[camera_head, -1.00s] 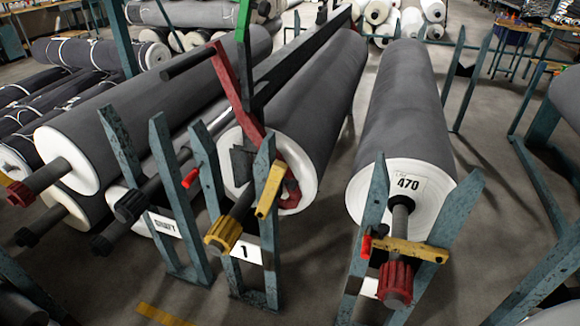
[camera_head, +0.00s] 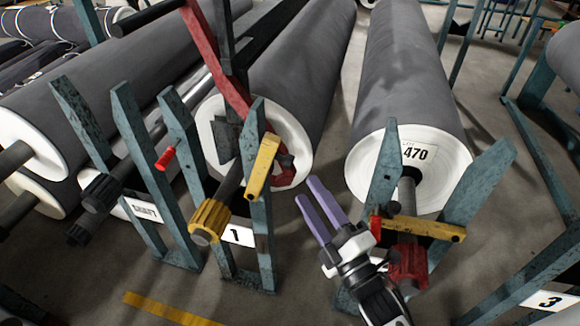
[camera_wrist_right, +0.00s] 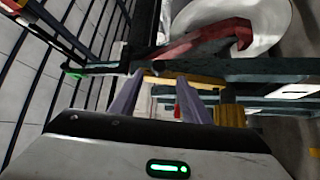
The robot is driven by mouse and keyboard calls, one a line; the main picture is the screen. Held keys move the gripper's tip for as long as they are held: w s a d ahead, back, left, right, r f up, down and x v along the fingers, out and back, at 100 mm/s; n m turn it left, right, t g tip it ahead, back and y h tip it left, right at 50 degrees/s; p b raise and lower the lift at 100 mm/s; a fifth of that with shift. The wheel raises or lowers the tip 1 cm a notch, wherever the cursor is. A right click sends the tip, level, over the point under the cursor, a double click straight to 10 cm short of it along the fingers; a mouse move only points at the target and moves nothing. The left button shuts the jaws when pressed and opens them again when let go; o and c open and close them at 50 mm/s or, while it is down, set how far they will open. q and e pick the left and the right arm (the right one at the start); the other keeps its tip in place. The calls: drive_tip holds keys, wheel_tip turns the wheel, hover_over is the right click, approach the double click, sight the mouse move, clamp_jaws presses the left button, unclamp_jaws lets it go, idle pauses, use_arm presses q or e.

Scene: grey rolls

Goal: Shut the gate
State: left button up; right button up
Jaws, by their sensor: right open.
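The yellow gate (camera_head: 262,166) on stand 1 (camera_head: 260,215) is tilted steeply up along its right post, not lying across the gap. It shows as a yellow bar in the right wrist view (camera_wrist_right: 185,81). Another yellow gate (camera_head: 423,228) lies across the stand with the 470 roll (camera_head: 400,90). My right gripper (camera_head: 307,189), with purple fingers, is open and empty, right of stand 1 and apart from its gate in the head view. In the wrist view its fingertips (camera_wrist_right: 159,76) appear near the yellow bar; the remaining gap is hard to judge. My left gripper is not in view.
A red hooked arm (camera_head: 222,75) reaches down to the grey roll (camera_head: 305,85) behind stand 1. A yellow-ended shaft (camera_head: 210,218) sticks out between its posts. The SHAFT stand (camera_head: 140,165) is to the left. Floor shows between stand 1 and the 470 stand.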

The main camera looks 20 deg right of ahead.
sight(289, 162)
drive_tip(key=x, duration=1)
drive_tip(key=shift+a+r, duration=0.1)
drive_tip(key=shift+r, duration=0.05)
drive_tip(key=shift+c, duration=0.4)
clamp_jaws()
